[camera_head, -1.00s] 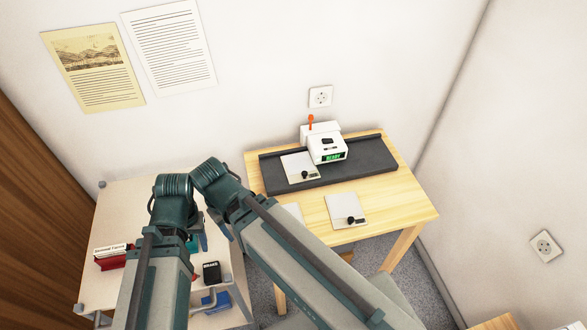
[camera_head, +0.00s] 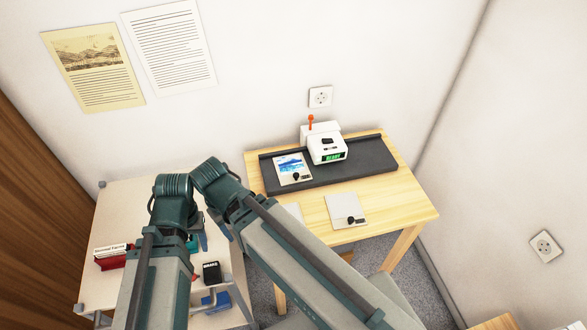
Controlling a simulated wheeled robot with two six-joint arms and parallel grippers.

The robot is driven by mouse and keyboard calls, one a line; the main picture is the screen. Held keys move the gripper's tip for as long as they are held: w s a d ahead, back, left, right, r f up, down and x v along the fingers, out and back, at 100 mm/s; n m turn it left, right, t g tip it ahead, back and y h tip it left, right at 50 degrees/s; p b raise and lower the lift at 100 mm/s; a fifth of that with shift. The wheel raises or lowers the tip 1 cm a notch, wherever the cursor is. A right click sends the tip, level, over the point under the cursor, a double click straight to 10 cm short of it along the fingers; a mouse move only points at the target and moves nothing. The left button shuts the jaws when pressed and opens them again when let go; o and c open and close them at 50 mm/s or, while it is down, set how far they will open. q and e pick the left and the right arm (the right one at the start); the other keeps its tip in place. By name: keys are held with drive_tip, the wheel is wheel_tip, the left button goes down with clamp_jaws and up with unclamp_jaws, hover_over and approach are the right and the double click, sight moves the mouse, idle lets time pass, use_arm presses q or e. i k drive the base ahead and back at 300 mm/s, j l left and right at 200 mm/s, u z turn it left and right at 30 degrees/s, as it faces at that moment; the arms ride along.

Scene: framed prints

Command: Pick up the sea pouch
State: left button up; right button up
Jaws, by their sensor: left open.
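The sea pouch (camera_head: 292,168) is a pale, flat pouch with a blue sea picture and a small black knob on its lower edge. It lies on the left part of the dark tray (camera_head: 370,171) on the wooden table. Another pale pouch (camera_head: 345,209), with a blank face and a black knob, lies in front of the tray. My left gripper (camera_head: 212,236) is open, mostly hidden by my arm links, over the right side of the pale table, apart from the sea pouch. My right gripper is not in view.
A white device (camera_head: 325,143) with a green display and orange-tipped stick stands beside the sea pouch. The pale table (camera_head: 120,215) holds a red box (camera_head: 112,261) and a black item (camera_head: 211,272).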

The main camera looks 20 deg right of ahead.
sight(291, 169)
drive_tip(key=k+j+z, duration=0.1)
drive_tip(key=z, duration=0.3)
drive_tip(key=k+j+z, duration=0.1)
drive_tip(key=z, duration=0.3)
drive_tip(key=k+z, duration=0.15)
drive_tip(key=z, duration=0.25)
drive_tip(key=k+z, duration=0.1)
drive_tip(key=z, duration=0.3)
drive_tip(key=k+z, duration=0.15)
drive_tip(key=z, duration=0.3)
